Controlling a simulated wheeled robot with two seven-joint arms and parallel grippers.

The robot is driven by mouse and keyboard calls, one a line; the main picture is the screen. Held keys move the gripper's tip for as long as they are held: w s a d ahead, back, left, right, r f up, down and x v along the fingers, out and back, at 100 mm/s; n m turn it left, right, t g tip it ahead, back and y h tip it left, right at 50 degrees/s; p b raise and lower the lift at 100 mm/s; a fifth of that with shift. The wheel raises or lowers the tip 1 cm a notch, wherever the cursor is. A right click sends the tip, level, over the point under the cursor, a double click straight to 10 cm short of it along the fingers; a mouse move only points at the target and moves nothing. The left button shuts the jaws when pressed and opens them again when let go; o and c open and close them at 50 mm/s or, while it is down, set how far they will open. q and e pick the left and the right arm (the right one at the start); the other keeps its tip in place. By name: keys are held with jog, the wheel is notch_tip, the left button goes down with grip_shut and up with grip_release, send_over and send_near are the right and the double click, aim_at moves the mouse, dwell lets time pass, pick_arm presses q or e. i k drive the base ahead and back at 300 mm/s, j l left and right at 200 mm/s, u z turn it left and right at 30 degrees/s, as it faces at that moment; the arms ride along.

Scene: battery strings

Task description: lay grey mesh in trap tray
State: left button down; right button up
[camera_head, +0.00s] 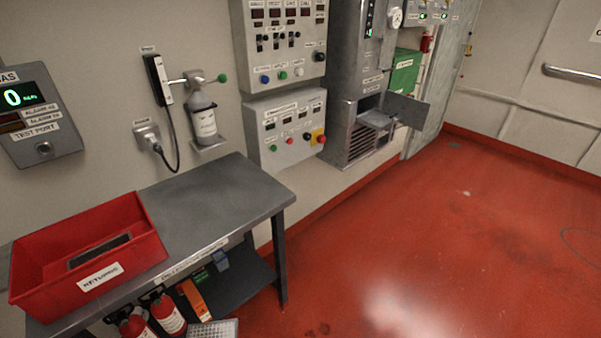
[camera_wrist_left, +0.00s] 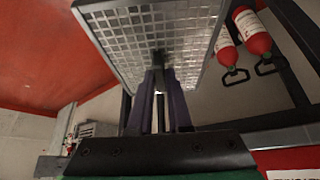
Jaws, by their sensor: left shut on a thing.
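The grey mesh is a flat metal grid with a rim; a corner of it (camera_head: 213,329) shows at the bottom edge of the head view. In the left wrist view the mesh (camera_wrist_left: 140,35) fills the top. My left gripper (camera_wrist_left: 158,78) is shut on the mesh near its edge; in the head view the gripper is out of frame. A small grey tray (camera_head: 377,119) juts from an opening low in the wall cabinet (camera_head: 345,110), likely the trap tray. The cabinet's small door (camera_head: 408,110) stands open beside it. My right gripper is not in view.
A grey bench (camera_head: 235,195) with a red returns bin (camera_head: 90,255) stands at left. Red extinguishers (camera_head: 168,313) and an orange box (camera_head: 193,298) are under it. Control panels (camera_head: 285,130) hang on the wall. The red floor (camera_head: 440,230) at right is clear.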

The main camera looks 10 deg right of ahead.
aim_at(378, 119)
jog(key=i+l, duration=0.15)
jog(key=l, duration=0.25)
jog(key=i+l, duration=0.15)
jog(key=l, duration=0.25)
jog(key=i+l+u, duration=0.1)
jog(key=l, duration=0.3)
jog(key=i+l, duration=0.2)
jog(key=l, duration=0.25)
jog(key=i+l+u, duration=0.1)
jog(key=l, duration=0.3)
jog(key=i+l, duration=0.2)
jog(key=l, duration=0.2)
jog(key=i+l, duration=0.15)
jog(key=l, duration=0.3)
jog(key=i+l+u, duration=0.1)
jog(key=l, duration=0.3)
